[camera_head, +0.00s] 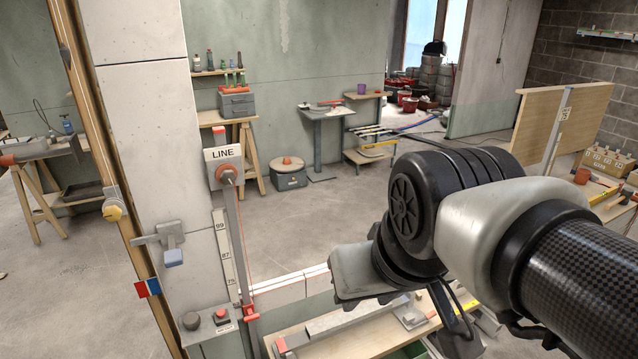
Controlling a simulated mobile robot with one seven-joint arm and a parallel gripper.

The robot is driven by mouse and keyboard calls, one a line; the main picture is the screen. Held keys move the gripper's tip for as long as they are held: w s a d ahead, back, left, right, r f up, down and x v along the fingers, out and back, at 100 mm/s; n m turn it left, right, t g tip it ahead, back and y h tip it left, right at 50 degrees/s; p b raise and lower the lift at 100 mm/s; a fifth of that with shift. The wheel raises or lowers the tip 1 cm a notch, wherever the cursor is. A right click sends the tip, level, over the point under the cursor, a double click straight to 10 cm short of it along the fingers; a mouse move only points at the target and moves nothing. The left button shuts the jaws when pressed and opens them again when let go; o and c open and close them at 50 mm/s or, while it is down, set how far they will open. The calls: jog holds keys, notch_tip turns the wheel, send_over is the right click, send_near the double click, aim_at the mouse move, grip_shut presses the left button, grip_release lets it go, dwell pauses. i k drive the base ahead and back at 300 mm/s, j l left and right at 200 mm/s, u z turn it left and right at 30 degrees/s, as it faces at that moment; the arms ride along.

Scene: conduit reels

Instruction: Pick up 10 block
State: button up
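I cannot make out any block marked 10 in the head view. A tan, blocky holder (608,163) with several knobs along its top sits at the far right, but its markings are too small to read. My arm comes in from the right edge and bends down over the wooden bench (375,341) at the bottom. My gripper (455,325) seems to be the dark part below the wrist, partly hidden by the arm. I cannot see whether its fingers are apart or hold anything.
A wooden panel (545,125) stands at right. The middle floor is clear.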

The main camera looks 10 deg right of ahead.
aim_at(459, 290)
jog(key=l+u, duration=0.4)
jog(key=l, duration=3.95)
